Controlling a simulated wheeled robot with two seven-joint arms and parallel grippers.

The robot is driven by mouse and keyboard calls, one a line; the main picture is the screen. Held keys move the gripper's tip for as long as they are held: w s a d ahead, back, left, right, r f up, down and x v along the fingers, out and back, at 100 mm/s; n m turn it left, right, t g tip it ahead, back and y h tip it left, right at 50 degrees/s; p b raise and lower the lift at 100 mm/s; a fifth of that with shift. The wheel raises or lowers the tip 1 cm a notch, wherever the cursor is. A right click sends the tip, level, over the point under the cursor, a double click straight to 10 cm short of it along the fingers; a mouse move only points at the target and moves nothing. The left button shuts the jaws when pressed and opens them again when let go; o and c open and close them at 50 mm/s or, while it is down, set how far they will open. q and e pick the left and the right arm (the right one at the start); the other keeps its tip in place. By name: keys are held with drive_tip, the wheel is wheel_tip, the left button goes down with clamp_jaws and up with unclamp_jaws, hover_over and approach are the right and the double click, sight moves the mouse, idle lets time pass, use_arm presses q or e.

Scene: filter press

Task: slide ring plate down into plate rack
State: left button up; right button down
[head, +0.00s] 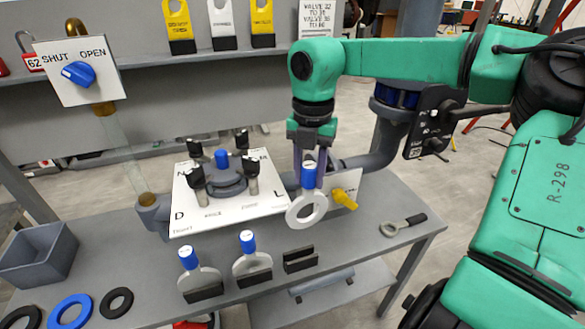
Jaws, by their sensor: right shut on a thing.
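The ring plate is a white ring (293,216) with a blue handle (309,178) on top. My right gripper (310,168) is shut on that handle and holds the ring upright in the air, in front of the white board. The plate rack shows as black slotted blocks along the table's front. The right block (301,261) is empty and lies below the ring, with a visible gap between them. Two other blocks each hold a grey plate with a blue handle, one at the left (201,281) and one in the middle (252,265). My left gripper is not in view.
A white board (190,222) with black clamps and a round flange stands behind the rack. A yellow valve handle (345,199) is right of the ring. An eyelet tool (403,225) lies at right. A grey bin (38,254) and loose rings (70,312) are at left.

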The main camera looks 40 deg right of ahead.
sight(303, 196)
drive_tip(key=shift+w+a+f+m+b, duration=0.25)
drive_tip(key=shift+a+f+m+b, duration=0.15)
drive_tip(key=shift+m, duration=0.2)
drive_tip(key=shift+s+f+b, duration=0.1)
drive_tip(key=shift+f+b, duration=0.2)
drive_tip(key=shift+w+a+f+b, duration=0.1)
drive_tip(key=shift+w+f+b, duration=0.1)
drive_tip(key=shift+f+b, duration=0.8)
wheel_tip(303, 196, down, 2)
drive_tip(key=shift+s+f+b, duration=0.1)
drive_tip(key=shift+f+b, duration=0.1)
drive_tip(key=shift+b, duration=0.4)
wheel_tip(303, 196, down, 5)
drive_tip(key=b, duration=0.3)
drive_tip(key=shift+f, duration=0.1)
use_arm(q)
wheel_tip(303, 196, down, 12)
drive_tip(key=b, duration=0.4)
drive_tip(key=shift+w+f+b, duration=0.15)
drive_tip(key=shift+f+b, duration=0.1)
drive_tip(key=shift+b, duration=0.15)
use_arm(e)
wheel_tip(303, 196, down, 5)
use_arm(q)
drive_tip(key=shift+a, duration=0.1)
use_arm(e)
drive_tip(key=shift+c, duration=1.9)
unclamp_jaws()
